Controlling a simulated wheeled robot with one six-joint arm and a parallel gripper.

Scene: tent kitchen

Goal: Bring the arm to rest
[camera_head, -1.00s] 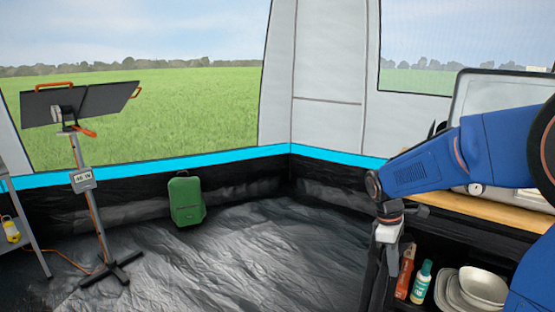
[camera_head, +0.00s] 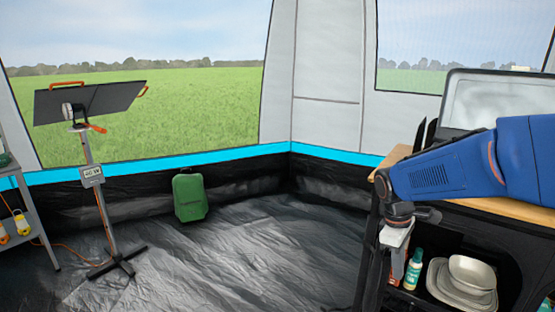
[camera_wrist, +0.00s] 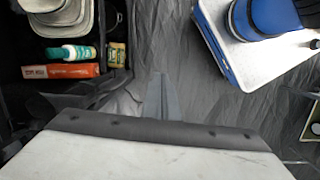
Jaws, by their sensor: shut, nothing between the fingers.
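My arm (camera_head: 455,172) reaches in from the right in the head view, its blue link sloping down to the wrist. My gripper (camera_head: 396,264) hangs downward from it in front of the dark cabinet's left side. The fingers are hard to make out there. In the wrist view my gripper (camera_wrist: 162,82) shows as a pale body with a dark front edge and its fingers together over the dark floor. It is shut with nothing held.
The cabinet (camera_head: 370,250) has a wooden top (camera_head: 520,212) with a silver-framed case. Its shelf holds a green bottle (camera_head: 413,270), an orange box (camera_wrist: 62,71) and pale dishes (camera_head: 470,272). A green case (camera_head: 189,197) and panel stand (camera_head: 103,205) stand left. The middle floor is clear.

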